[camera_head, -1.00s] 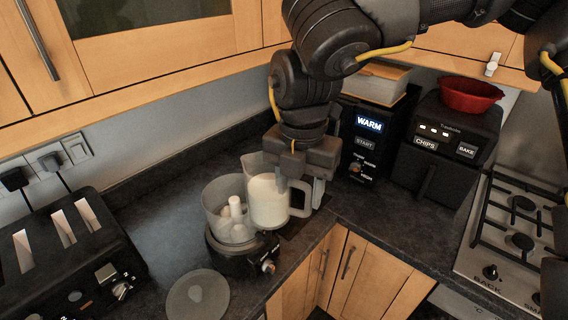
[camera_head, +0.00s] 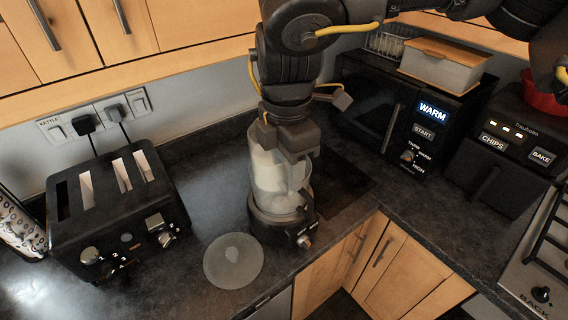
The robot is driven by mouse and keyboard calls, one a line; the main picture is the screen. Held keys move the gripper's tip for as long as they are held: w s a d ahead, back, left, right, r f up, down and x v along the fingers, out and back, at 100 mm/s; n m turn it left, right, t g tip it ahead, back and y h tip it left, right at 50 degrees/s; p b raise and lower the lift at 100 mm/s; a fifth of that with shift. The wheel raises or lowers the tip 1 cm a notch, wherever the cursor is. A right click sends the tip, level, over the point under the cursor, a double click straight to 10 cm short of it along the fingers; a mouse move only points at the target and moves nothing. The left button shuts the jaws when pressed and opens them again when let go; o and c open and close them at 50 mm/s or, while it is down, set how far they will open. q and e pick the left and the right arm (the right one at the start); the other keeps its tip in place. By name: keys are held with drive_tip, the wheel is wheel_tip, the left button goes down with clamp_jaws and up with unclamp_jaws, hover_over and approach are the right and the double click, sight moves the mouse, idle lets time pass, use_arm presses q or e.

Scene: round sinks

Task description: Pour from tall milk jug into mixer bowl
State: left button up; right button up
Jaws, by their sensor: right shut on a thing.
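My right gripper (camera_head: 296,154) is shut on the tall milk jug (camera_head: 266,168), a clear jug with white milk in it. The gripper hides part of the jug's top and handle side. In the picture the jug overlaps the clear mixer bowl (camera_head: 284,207), and it appears to be over or at the bowl's mouth. The bowl sits on a dark mixer base (camera_head: 279,228) on the counter. I cannot tell clearly how far the jug tilts or whether milk is flowing. My left gripper is not in view.
A round clear lid (camera_head: 233,261) lies on the counter (camera_head: 200,225) in front of the mixer. A black toaster (camera_head: 118,205) stands to the left. A black microwave (camera_head: 385,115) with a box (camera_head: 443,64) on top and an air fryer (camera_head: 505,150) stand to the right.

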sight(249, 143)
drive_tip(key=s+a+f+m, duration=0.2)
drive_tip(key=a+m, duration=0.5)
drive_tip(key=a, duration=0.6)
wheel_tip(249, 143, down, 9)
drive_tip(key=s+m, duration=0.1)
drive_tip(key=m, duration=0.5)
drive_tip(key=shift+s+a+f, duration=0.15)
drive_tip(key=shift+s+a, duration=0.05)
drive_tip(key=shift+s, duration=0.05)
drive_tip(key=w+d+r+g+y, duration=0.2)
drive_tip(key=w+r+g, duration=0.1)
drive_tip(key=r, duration=0.3)
drive_tip(key=w+d+r+g+y, duration=0.2)
drive_tip(key=r+g+y, duration=0.1)
drive_tip(key=r, duration=0.3)
drive_tip(key=shift+w+d+r+g+y, duration=0.2)
drive_tip(key=shift+w+d+g+y, duration=0.1)
drive_tip(key=shift+w+d+g, duration=0.1)
drive_tip(key=shift+w+d+f+g+y, duration=0.15)
drive_tip(key=shift+w+d+g+y, duration=0.15)
drive_tip(key=shift+g+y, duration=0.35)
drive_tip(key=shift+w+d+f+g+y, duration=0.2)
drive_tip(key=shift+w+g+y, duration=0.2)
drive_tip(key=shift+g, duration=0.45)
idle(2.3)
